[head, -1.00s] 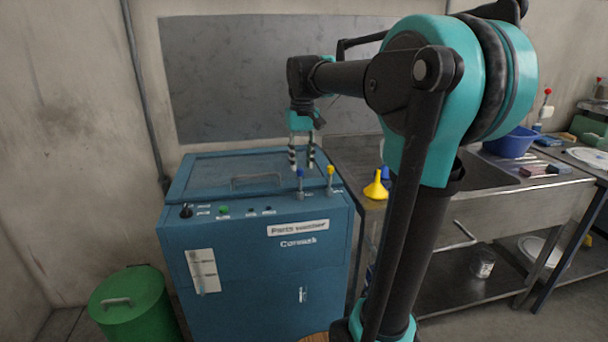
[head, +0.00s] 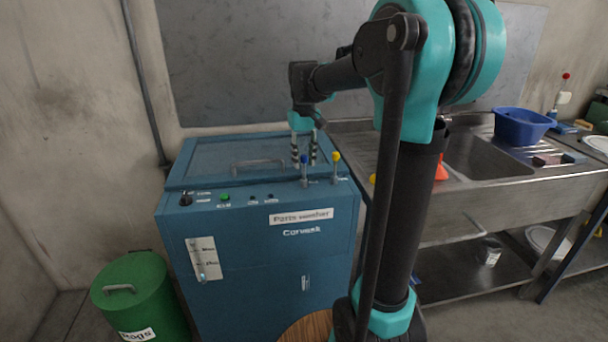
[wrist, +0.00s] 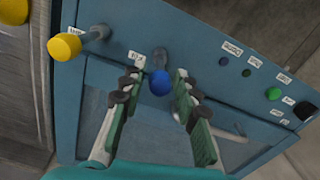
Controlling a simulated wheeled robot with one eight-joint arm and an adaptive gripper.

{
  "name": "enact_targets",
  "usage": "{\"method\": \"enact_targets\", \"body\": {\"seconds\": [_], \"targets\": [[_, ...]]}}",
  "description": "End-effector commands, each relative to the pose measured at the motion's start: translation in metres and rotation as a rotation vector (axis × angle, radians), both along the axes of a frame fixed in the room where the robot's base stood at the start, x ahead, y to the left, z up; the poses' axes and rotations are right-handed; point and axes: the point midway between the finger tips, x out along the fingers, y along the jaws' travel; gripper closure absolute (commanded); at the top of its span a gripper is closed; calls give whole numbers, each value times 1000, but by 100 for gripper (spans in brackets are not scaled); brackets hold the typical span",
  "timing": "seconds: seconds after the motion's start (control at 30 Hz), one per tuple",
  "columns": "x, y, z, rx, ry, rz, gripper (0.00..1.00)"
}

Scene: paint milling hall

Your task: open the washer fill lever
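The blue parts washer (head: 255,265) stands against the wall with its lid down. Two levers rise from its front top edge: one with a blue knob (head: 304,159) and one with a yellow knob (head: 336,156). In the wrist view, the blue knob (wrist: 160,83) lies between my fingertips and the yellow knob (wrist: 64,47) is outside them, to the left. A small label (wrist: 137,59) sits by the blue lever, too blurred to read surely. My gripper (head: 304,148) is open, fingers pointing down around the blue lever's top. I cannot tell whether they touch it.
A black knob (head: 186,198) and a green button (head: 224,197) are left on the washer's top front edge. A green bin (head: 140,300) stands at the left. A steel sink bench (head: 480,205) with a blue basin (head: 522,126) is on the right, close behind my arm.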

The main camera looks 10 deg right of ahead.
Motion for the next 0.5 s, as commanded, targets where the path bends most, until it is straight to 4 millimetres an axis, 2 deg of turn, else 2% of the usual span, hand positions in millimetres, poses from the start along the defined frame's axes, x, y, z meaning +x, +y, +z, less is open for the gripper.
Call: {"method": "enact_targets", "body": {"seconds": [0.1, 0.23, 0.5], "targets": [[1, 0, -22, 0, 0, 0, 69], [0, 0, -41, 0, 0, 0, 69], [0, 0, -56, 0, 0, 0, 69]]}}
